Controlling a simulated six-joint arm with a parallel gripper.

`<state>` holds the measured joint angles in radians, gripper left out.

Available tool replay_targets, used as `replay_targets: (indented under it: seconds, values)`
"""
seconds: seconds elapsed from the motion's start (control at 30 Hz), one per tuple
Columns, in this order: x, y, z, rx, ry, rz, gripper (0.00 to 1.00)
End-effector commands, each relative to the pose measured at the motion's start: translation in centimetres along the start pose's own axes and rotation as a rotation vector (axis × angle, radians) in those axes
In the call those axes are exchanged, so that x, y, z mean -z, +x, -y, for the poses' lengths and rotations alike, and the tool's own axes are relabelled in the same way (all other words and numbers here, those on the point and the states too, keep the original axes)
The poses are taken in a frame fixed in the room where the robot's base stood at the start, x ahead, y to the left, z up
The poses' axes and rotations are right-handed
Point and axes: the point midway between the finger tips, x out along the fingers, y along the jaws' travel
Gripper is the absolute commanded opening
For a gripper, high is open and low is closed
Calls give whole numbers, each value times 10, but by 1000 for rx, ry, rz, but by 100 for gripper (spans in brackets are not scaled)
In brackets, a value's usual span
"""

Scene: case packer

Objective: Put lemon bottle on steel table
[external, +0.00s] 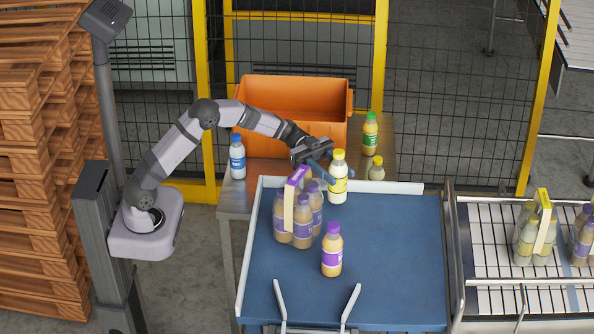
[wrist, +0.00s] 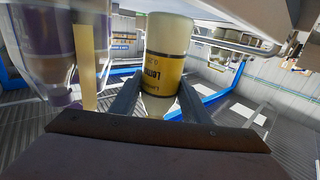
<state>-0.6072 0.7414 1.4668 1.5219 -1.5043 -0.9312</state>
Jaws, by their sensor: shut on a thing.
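The lemon bottle (external: 338,180), pale with a yellow cap and yellow label, is upright at the far edge of the blue surface. My gripper (external: 327,174) is shut on it from the left. In the wrist view the lemon bottle (wrist: 165,62) appears upside down between the two fingers of my gripper (wrist: 160,100). I cannot tell if its base touches the blue surface. The steel table (external: 266,172) stands behind the blue surface, with part of its top hidden by my arm.
A purple-topped pack (external: 302,218) and a purple-capped bottle (external: 332,250) stand on the blue tray (external: 395,260).

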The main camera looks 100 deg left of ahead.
Motion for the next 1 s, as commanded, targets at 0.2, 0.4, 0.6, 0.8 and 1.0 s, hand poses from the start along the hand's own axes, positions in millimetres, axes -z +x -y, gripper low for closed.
replay_targets:
  seconds: [0.2, 0.4, 0.6, 0.8, 1.0]
  values:
    - [1, 2, 2, 0, 1, -2, 12]
    - [3, 13, 14, -2, 0, -3, 12]
    - [-21, 12, 14, 0, -3, -2, 12]
    - [-30, 12, 14, 0, 1, -2, 12]
    - [-31, 12, 14, -1, 1, -2, 12]
